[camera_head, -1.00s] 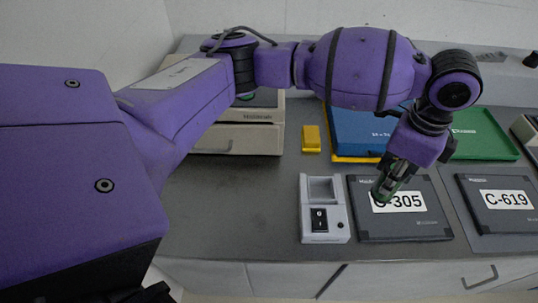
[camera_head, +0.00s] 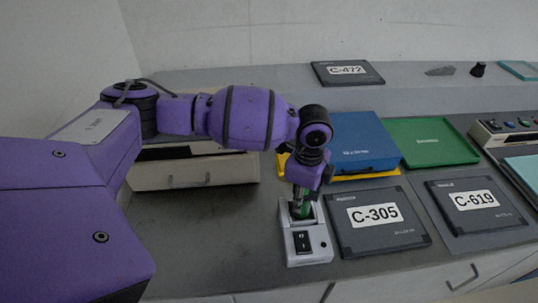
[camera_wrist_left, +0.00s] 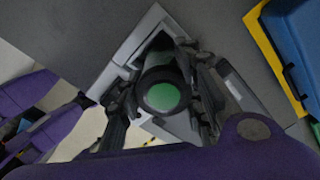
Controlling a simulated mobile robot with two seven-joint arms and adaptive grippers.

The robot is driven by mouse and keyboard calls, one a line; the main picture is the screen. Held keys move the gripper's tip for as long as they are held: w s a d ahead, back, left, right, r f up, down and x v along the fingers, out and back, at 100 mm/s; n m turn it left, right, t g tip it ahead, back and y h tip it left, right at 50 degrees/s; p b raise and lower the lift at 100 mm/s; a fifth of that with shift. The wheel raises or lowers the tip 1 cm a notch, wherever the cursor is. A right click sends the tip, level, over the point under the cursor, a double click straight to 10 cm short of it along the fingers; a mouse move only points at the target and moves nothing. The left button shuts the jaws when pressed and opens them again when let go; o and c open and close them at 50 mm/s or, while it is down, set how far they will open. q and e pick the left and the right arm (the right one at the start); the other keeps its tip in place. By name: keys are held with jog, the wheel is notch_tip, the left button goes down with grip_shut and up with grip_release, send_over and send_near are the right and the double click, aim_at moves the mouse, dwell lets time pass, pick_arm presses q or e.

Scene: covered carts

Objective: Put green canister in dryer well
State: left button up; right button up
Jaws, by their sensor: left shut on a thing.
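The green canister (camera_head: 301,208) is held upright or nearly so by my left gripper (camera_head: 300,197), at the well of the small light-grey dryer (camera_head: 319,243). In the left wrist view the round green canister end (camera_wrist_left: 162,97) shows between the two dark fingers, with the dryer's pale rim (camera_wrist_left: 118,66) behind it. The canister's lower end is hidden, so I cannot tell how deep it sits in the well. The dryer has a black switch (camera_head: 303,242) on its front part. My right gripper is in neither view.
Dark covers C-305 (camera_head: 377,222) and C-619 (camera_head: 475,207) lie right of the dryer. A blue case (camera_head: 362,143) on a yellow tray (camera_head: 372,173) and a green tray (camera_head: 430,141) lie behind. A beige drawer unit (camera_head: 190,173) stands back left. Bare counter lies left of the dryer.

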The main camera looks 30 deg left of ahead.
pick_arm(q)
jog(key=shift+d+f, duration=0.15)
jog(key=shift+f, duration=1.3)
jog(key=o, duration=1.3)
jog(key=shift+c, duration=0.2)
notch_tip(320, 180, up, 12)
jog(key=shift+r, duration=0.2)
